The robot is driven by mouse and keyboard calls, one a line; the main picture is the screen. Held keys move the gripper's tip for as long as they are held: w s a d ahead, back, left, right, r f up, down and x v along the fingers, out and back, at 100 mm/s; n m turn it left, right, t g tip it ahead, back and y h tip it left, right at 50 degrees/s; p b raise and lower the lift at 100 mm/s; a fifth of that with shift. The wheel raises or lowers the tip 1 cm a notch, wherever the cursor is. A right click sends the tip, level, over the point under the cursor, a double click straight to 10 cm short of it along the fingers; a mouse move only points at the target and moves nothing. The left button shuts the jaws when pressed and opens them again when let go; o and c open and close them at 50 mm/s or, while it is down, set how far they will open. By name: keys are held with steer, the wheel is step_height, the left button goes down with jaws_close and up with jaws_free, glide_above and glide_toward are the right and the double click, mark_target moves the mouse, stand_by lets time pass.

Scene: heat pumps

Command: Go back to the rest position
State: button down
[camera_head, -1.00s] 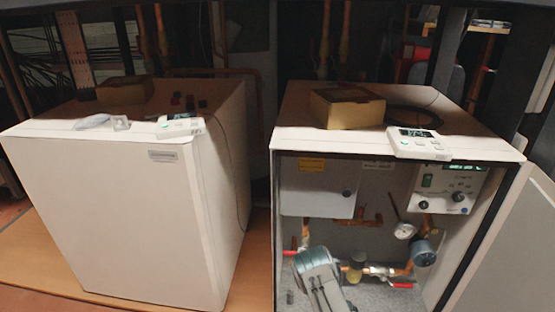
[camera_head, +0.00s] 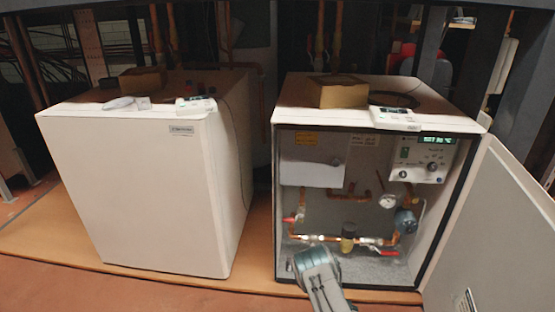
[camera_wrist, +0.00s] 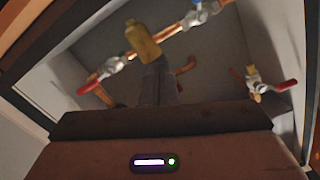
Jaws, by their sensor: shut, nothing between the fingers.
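My gripper (camera_wrist: 160,68) shows in the wrist view as dark fingers, closed together with nothing between them. They point toward the pipes inside the open heat pump, and how far they are from the pipes is hard to tell. In the head view, my grey arm end (camera_head: 315,264) is at the bottom, in front of the open heat pump (camera_head: 352,274); the fingers are hidden there. Inside the cabinet are copper pipes, a brass part (camera_head: 347,238), also in the wrist view (camera_wrist: 142,42), and valves with red handles (camera_head: 362,250).
The open cabinet door (camera_head: 492,225) stands out on the right. A closed white heat pump (camera_head: 150,195) stands on the left. Cardboard boxes and control units lie on both tops. Bare floor (camera_head: 60,285) shows at the lower left.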

steer(key=w+a+r+m+g+h+p, duration=0.1)
steer(key=w+r+g+p, duration=0.45)
steer(key=r, duration=1.15)
steer(key=w+r+p, duration=0.2)
steer(key=r+p, duration=0.7)
steer(key=r, duration=0.8)
steer(key=s+a+r+n+g+y+p, duration=0.15)
steer(key=s+r+p, duration=0.3)
steer(key=r, duration=0.75)
steer(key=s+a+r+g+p, duration=0.2)
steer(key=s+r+p, duration=0.25)
steer(key=r, duration=0.65)
steer(key=s+a+r+n+g+p, duration=0.1)
steer(key=s+r+n+g+p, duration=0.1)
steer(key=s+r+p, duration=0.5)
steer(key=s+a+r+n+g+y+p, duration=0.1)
steer(key=s+r+n+g+p, duration=0.2)
steer(key=s+r+p, duration=0.5)
steer(key=s+r, duration=1.1)
steer(key=s, duration=0.2)
steer(key=shift+a+g, duration=0.25)
steer(key=shift+g, duration=0.05)
steer(key=shift+s, duration=0.1)
